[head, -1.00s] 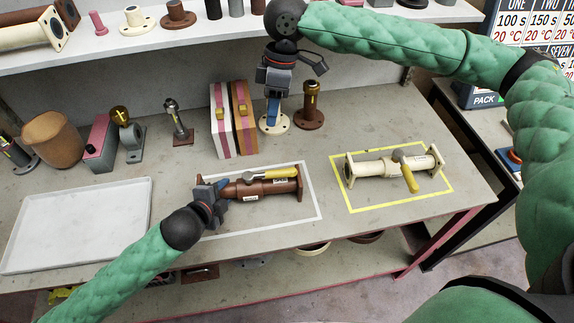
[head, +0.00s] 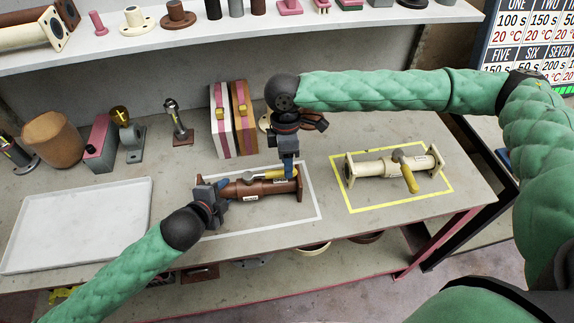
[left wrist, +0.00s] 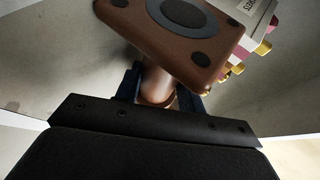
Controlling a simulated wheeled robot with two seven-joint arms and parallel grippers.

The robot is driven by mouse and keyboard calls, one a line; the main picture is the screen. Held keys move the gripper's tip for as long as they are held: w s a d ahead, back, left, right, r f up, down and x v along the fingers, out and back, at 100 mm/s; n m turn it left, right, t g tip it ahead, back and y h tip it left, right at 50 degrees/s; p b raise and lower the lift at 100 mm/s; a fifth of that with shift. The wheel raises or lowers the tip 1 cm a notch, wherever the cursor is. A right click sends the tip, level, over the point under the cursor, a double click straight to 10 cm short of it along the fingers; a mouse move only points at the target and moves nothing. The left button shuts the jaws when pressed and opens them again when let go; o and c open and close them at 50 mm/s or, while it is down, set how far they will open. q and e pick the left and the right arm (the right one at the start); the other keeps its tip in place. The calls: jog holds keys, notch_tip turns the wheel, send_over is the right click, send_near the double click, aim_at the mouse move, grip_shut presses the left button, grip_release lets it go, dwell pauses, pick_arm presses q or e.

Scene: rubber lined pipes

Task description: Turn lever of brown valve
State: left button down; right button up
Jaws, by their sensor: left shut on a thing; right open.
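The brown valve (head: 245,189) lies flat inside the white outlined rectangle on the bench. Its yellow lever (head: 276,174) lies along the pipe, pointing right. My left gripper (head: 222,190) is shut on the left part of the brown valve, just behind its end flange. In the left wrist view the square brown flange (left wrist: 180,30) shows above the fingers, with the pipe between them. My right gripper (head: 290,170) is open, pointing down over the right part of the lever. Its fingers partly hide the lever's end, and I cannot tell whether they touch it.
A cream valve (head: 375,168) with a yellow lever lies in a yellow outline to the right. A white tray (head: 75,225) lies at the left. Striped boxes (head: 233,120) and several fittings stand behind, below a shelf (head: 250,28).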

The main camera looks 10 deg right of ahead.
jog(key=shift+s+f, duration=0.15)
jog(key=shift+f, duration=0.75)
grip_shut()
